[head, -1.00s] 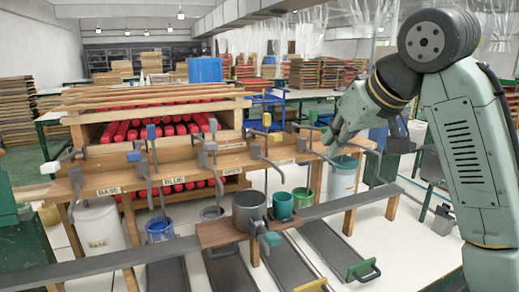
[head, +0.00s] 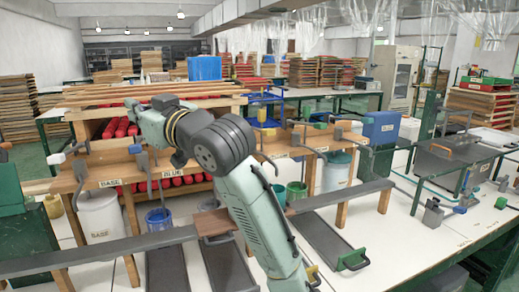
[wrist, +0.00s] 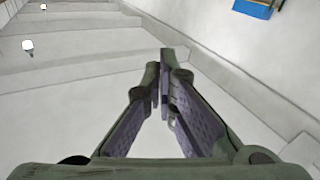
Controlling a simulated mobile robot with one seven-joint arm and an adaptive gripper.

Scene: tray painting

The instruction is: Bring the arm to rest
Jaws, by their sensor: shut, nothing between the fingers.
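My gripper (wrist: 165,88) shows in the wrist view with its two fingers closed together at the tips and nothing held. Behind the fingers that view shows pale ceiling or wall surfaces and small lamps, well apart from the fingers. In the head view my arm rises from the bottom centre, bends at a dark joint and reaches left over the wooden rack (head: 90,185). The gripper itself is hard to make out there at the arm's far end.
A blue bucket (head: 159,220) and a white bin (head: 101,218) stand under the rack. A green pot (head: 297,190) is right of my arm. Grey rails (head: 335,197) cross the front. A blue box (head: 382,127) stands at right. My arm hides part of the middle.

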